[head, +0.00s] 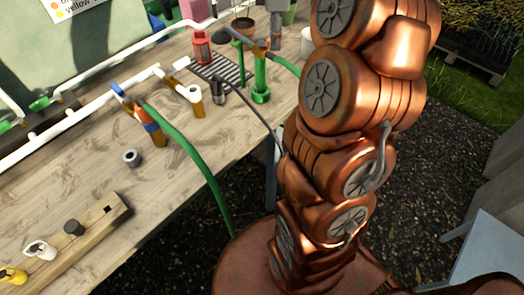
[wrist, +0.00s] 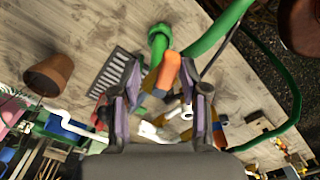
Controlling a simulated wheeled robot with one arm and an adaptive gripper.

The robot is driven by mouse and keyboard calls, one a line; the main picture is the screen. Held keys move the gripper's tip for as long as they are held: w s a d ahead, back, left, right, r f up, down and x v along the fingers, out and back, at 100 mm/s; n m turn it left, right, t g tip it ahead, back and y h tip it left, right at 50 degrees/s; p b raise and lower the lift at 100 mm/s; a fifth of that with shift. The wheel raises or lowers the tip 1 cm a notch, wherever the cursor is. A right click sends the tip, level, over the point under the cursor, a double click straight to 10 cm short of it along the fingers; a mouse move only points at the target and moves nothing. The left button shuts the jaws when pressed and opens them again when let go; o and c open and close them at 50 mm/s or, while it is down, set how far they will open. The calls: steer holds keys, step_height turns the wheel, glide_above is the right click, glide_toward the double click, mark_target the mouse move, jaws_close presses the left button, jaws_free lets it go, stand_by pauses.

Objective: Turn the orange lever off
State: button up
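The orange lever (wrist: 168,70) lies between the two fingers of my gripper (wrist: 160,76) in the wrist view, beside a green pipe fitting (wrist: 158,40). The fingers are spread apart, with gaps showing between them and the lever. In the head view an orange-tan piece, which looks like the same lever (head: 258,51), sits by the top of the green upright pipe (head: 260,82). A grey shape just above it may be my gripper, but its fingers cannot be made out there. My arm fills the right middle of the head view.
A slotted grate (head: 222,69) with a red lantern (head: 202,48) lies left of the green pipe. A plant pot (head: 243,24) stands behind. White pipes (head: 85,110) and a green hose (head: 190,150) cross the wooden table (head: 75,180).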

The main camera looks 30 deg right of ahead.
steer(key=shift+w+r+n+p, duration=1.45)
steer(key=shift+r+n+p, duration=1.1)
steer(key=shift+r+n, duration=1.8)
steer(key=s+a+f+m+b, duration=0.1)
steer(key=s+a+f+m, duration=0.2)
steer(key=a, duration=0.5)
steer(key=s+a+f+m+b, duration=0.1)
steer(key=s+a+f+m, duration=0.3)
steer(key=s, duration=0.4)
steer(key=s+a+f+m+g+b, duration=0.1)
steer(key=s+a+f+m, duration=0.3)
steer(key=s, duration=0.4)
steer(key=s+a+f+m+b, duration=0.1)
steer(key=s+a+f+m, duration=0.2)
steer(key=s+m, duration=0.3)
steer(key=s+a, duration=0.1)
steer(key=s, duration=0.1)
steer(key=shift+s+a+f+m+g, duration=0.3)
steer(key=shift+s+a+f+m, duration=0.05)
steer(key=shift+f, duration=0.05)
steer(key=shift+w, duration=0.1)
